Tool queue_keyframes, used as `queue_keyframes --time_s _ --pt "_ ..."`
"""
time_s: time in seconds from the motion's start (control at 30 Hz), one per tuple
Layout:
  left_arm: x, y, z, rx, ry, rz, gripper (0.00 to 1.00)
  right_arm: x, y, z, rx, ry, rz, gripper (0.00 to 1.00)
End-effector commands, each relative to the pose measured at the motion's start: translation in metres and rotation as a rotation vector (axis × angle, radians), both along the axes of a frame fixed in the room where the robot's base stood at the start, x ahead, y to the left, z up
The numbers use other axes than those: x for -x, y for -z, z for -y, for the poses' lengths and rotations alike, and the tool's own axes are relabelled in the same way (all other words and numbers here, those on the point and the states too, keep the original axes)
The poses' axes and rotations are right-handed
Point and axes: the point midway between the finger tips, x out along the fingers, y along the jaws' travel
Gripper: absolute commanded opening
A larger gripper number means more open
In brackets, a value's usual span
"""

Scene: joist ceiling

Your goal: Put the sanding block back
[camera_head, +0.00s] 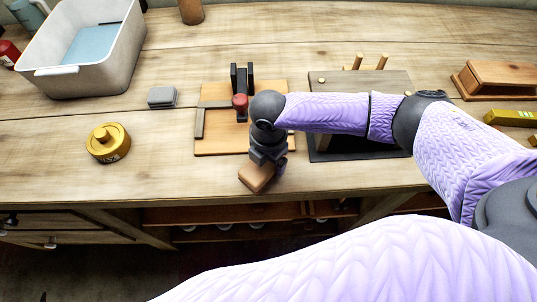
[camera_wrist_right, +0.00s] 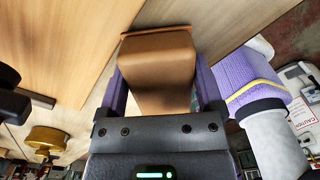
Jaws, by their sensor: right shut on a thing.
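My right gripper (camera_head: 266,160) is shut on a brown wooden block, which looks like the sanding block (camera_head: 257,177). In the head view it hangs below the gripper, tilted, over the bench's front edge. Its height above the bench is hard to judge. In the right wrist view the sanding block (camera_wrist_right: 158,70) sits between the two purple-sided fingers (camera_wrist_right: 160,95), with a thin lip at its far end. My left gripper is not in view.
A wooden board (camera_head: 220,145) with a black upright fixture (camera_head: 242,78) and red knob (camera_head: 240,102) lies behind the gripper. A dark-based stand (camera_head: 330,153) is partly behind my arm. A grey block (camera_head: 162,97), brass tin (camera_head: 108,143) and grey bin (camera_head: 105,78) stand left; a wooden piece (camera_head: 500,76) lies right.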

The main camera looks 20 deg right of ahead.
Motion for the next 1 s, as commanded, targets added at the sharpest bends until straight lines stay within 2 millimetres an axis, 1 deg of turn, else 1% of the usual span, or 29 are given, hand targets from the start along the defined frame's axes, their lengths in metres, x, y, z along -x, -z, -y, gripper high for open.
queue_keyframes --time_s 0.03,0.07,0.1,0.3,0.37,0.47,0.6,0.7,0.8,0.9,1.0 --pt "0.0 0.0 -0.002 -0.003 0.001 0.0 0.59 0.0 0.0 0.0 0.0 0.0 0.001 0.3" --pt "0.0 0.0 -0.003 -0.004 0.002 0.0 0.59 0.0 0.0 0.0 0.0 0.0 0.001 0.91" --pt "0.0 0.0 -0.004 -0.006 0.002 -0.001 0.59 0.0 0.0 0.0 0.0 0.0 0.001 1.0" --pt "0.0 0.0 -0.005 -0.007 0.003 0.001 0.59 0.0 -0.001 0.0 0.0 0.0 0.001 1.0" --pt "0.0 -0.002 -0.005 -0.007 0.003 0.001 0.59 -0.001 -0.004 0.0 0.0 0.0 0.002 1.0" --pt "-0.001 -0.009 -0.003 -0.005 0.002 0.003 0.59 -0.001 -0.022 0.0 -0.002 -0.002 0.005 1.0" --pt "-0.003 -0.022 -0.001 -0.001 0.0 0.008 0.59 -0.001 -0.066 0.0 -0.003 -0.001 0.006 1.0" --pt "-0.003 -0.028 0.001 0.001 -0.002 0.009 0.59 -0.001 -0.094 0.0 -0.002 -0.001 0.006 1.0" --pt "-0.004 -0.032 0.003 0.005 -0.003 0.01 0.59 -0.001 -0.115 0.0 -0.002 -0.001 0.005 1.0" --pt "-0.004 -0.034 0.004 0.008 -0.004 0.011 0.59 -0.001 -0.128 0.0 -0.002 0.0 0.003 1.0" --pt "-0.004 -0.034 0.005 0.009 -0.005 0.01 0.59 -0.001 -0.133 0.0 -0.001 0.0 0.002 1.0"
